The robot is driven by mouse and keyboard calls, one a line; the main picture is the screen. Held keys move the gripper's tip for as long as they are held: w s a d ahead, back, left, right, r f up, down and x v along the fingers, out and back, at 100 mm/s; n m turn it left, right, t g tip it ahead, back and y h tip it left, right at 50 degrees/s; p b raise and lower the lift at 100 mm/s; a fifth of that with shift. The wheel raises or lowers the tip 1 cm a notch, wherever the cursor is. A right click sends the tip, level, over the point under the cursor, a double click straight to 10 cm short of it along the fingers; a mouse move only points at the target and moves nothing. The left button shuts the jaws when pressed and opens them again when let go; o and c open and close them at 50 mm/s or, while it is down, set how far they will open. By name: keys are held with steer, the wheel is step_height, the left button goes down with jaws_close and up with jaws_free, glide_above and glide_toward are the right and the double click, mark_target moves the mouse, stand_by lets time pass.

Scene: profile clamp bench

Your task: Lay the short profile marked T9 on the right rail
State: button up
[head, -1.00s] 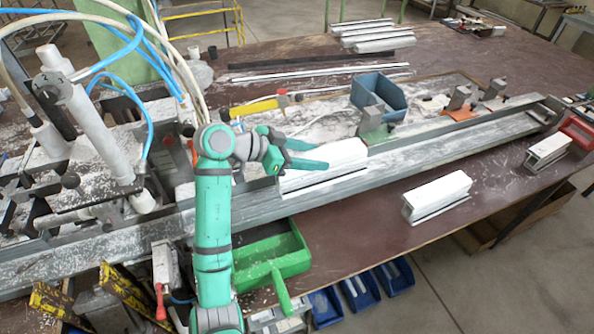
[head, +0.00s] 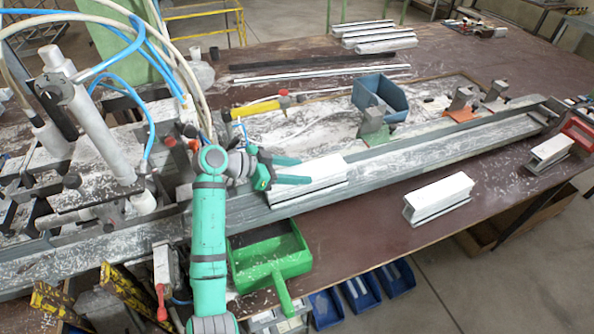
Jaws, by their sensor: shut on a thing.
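My gripper (head: 306,170) is shut on a short white profile (head: 325,178) near its left end. The fingers lie over the profile, which hides exactly where they touch. The profile lies lengthwise along the long metal rail bed (head: 400,163); I cannot tell whether it rests on it or hangs just above. Another short profile (head: 438,198) lies on the table in front of the bed. A further one (head: 549,150) lies at the right. No T9 mark is readable on any of them.
A green scoop-like bin (head: 270,262) sits in front of the bed below my gripper. A blue bin (head: 379,97) and clamps (head: 462,97) stand behind the bed. A clamping machine (head: 100,150) fills the left. The bed's right stretch is clear.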

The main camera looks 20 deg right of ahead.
steer(key=o, duration=1.4)
steer(key=shift+f, duration=0.1)
steer(key=shift+o, duration=0.2)
steer(key=shift+r, duration=0.2)
steer(key=v, duration=0.7)
steer(key=shift+a, duration=0.25)
steer(key=shift+s, duration=0.1)
